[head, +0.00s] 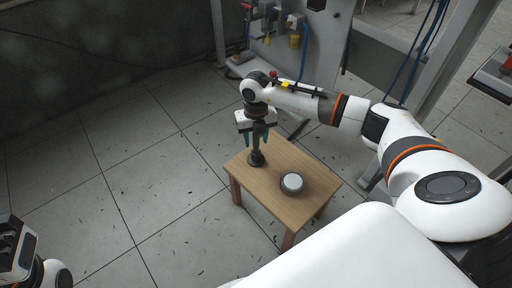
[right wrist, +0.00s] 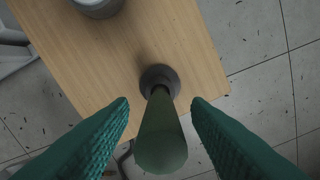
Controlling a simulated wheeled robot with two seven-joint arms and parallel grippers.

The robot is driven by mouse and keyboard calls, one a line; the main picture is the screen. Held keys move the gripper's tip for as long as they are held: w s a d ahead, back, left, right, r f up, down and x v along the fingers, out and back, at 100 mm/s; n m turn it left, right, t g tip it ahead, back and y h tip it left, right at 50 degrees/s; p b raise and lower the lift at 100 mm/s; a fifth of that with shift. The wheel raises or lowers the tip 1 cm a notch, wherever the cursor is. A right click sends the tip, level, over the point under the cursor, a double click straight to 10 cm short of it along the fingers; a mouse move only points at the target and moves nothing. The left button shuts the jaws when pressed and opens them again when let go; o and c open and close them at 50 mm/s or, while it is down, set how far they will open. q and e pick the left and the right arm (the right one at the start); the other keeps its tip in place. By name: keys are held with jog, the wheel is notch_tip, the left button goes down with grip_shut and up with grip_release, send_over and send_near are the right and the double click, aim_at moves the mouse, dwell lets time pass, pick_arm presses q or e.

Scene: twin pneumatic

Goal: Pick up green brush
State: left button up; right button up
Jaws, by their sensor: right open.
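The green brush (right wrist: 161,135) stands upright on a small wooden table, its dark round base (right wrist: 160,79) on the tabletop. In the head view the brush shows its dark base (head: 256,159) near the table's left corner. My right gripper (right wrist: 159,103) is open, with its green fingers on either side of the brush handle and visible gaps between. In the head view the right gripper (head: 257,140) points down over the brush and hides its upper part. My left gripper (head: 22,250) shows only in part at the lower left edge, away from the table.
A grey-white round container (head: 291,183) stands on the wooden table (head: 270,200), to the right of the brush. A machine frame with hoses (head: 310,50) stands behind the table. The tiled floor to the left is clear apart from small scraps.

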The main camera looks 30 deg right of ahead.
jog(key=shift+c, duration=0.5)
grip_shut()
